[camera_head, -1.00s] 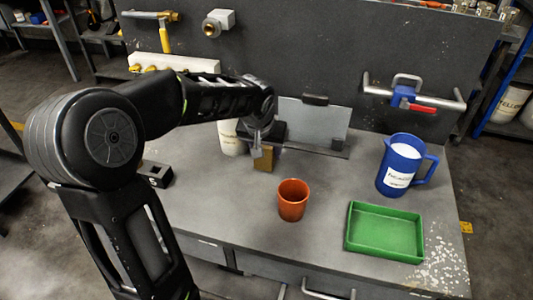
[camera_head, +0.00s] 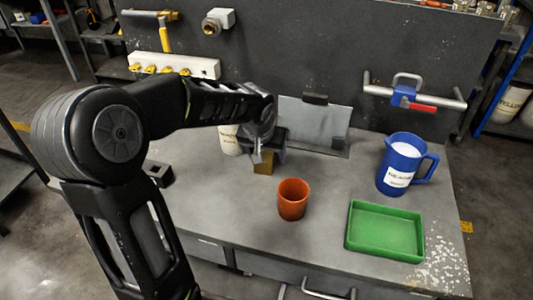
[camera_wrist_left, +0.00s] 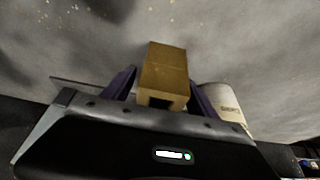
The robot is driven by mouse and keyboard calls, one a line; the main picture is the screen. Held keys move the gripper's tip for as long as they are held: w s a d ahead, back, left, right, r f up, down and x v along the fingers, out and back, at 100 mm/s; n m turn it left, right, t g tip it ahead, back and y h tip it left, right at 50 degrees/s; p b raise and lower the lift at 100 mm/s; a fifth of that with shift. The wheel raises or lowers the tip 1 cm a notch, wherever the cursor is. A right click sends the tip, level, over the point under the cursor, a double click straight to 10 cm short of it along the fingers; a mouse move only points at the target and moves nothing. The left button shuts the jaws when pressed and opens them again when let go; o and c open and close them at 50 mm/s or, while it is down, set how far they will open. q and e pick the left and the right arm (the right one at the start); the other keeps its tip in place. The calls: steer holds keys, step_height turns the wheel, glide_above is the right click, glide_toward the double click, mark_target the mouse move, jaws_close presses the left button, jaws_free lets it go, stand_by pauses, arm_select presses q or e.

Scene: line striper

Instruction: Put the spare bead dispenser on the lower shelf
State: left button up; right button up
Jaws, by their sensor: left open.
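My left gripper (camera_head: 258,157) is open over the back of the bench, at a tan block (camera_head: 264,168). In the left wrist view, the tan block (camera_wrist_left: 165,72) stands between the two purple-tinted fingers of the left gripper (camera_wrist_left: 161,88); I cannot tell whether they touch it. A white labelled container (camera_head: 229,141) stands just behind and left of it, partly hidden by my arm; it also shows in the left wrist view (camera_wrist_left: 222,101). I cannot tell which thing is the spare bead dispenser. No lower shelf can be made out clearly. My right gripper is out of view.
An orange cup (camera_head: 293,200) stands in front of the gripper. A green tray (camera_head: 385,254) and a blue labelled jug (camera_head: 398,165) of white material are to the right. A small black block (camera_head: 160,174) lies left. A grey plate (camera_head: 315,122) stands behind. The bench front-left is clear.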

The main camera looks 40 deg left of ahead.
arm_select(q)
steer(key=shift+r, duration=0.25)
steer(key=v, duration=1.1)
steer(key=shift+r, duration=0.4)
steer(key=shift+o, duration=0.4)
steer(key=shift+s+d, duration=0.1)
steer(key=shift+s, duration=0.05)
